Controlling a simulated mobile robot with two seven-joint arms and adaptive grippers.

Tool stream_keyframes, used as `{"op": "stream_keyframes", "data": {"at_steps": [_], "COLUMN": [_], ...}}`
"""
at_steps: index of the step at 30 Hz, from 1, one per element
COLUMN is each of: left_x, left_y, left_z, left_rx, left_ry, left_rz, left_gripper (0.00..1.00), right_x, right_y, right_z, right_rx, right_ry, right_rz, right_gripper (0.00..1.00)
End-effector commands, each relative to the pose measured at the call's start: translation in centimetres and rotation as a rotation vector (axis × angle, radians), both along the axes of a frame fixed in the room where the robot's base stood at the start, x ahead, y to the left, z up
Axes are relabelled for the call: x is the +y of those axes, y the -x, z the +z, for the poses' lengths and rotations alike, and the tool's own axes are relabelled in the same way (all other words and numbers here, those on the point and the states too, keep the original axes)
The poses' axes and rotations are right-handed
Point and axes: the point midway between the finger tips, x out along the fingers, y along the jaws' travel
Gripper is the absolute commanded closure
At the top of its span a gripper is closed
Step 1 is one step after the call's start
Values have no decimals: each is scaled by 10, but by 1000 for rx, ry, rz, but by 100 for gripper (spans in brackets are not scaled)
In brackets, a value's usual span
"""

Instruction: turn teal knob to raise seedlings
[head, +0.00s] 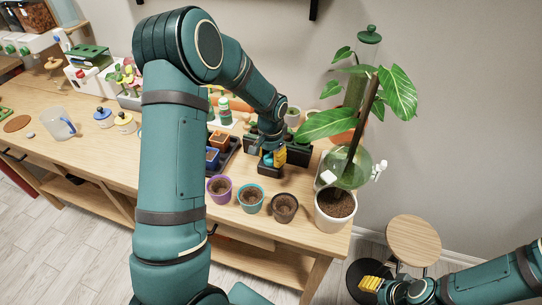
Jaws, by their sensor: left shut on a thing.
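My left arm reaches across the bench from the left. Its gripper (274,158), with yellow finger pads, points down at the back of the bench and is shut on a small teal knob (267,161). The knob is on a low black box (269,171) and is partly hidden by the fingers. Dark block-like parts (298,153) stand just behind and right of it. I cannot make out which plants are the seedlings. My right gripper (371,284) is low at the right, off the bench, with yellow pads; its opening is unclear.
Purple (219,190), teal (251,200) and brown (285,208) soil pots line the front edge. A leafy plant in a white pot (335,222) and a green glass vessel (352,172) stand right. A black tray (230,158) holds small pots. A round stool (413,240) stands right.

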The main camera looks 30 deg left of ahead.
Motion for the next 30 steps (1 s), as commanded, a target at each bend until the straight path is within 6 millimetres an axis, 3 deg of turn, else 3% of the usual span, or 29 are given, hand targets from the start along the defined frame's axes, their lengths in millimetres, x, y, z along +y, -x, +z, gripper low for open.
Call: {"op": "stream_keyframes", "data": {"at_steps": [9, 10, 11, 23, 30], "left_x": [0, -1, -1, 0, 0], "left_y": [1, 2, 2, 0, -1], "left_z": [-2, -2, -2, 4, 43], "left_rx": [5, 5, 5, 0, -4], "left_ry": [1, 1, 1, 0, -1], "left_rz": [-1, -1, -1, 0, 0], "left_gripper": [92, 43, 34, 34, 34], "right_x": [0, 0, 0, 0, 0], "right_y": [0, 0, 0, 0, 0], "right_z": [0, 0, 0, 0, 0], "right_rx": [0, 0, 0, 0, 0], "right_ry": [0, 0, 0, 0, 0], "right_rz": [0, 0, 0, 0, 0], "right_gripper": [53, 53, 53, 53, 53]}}
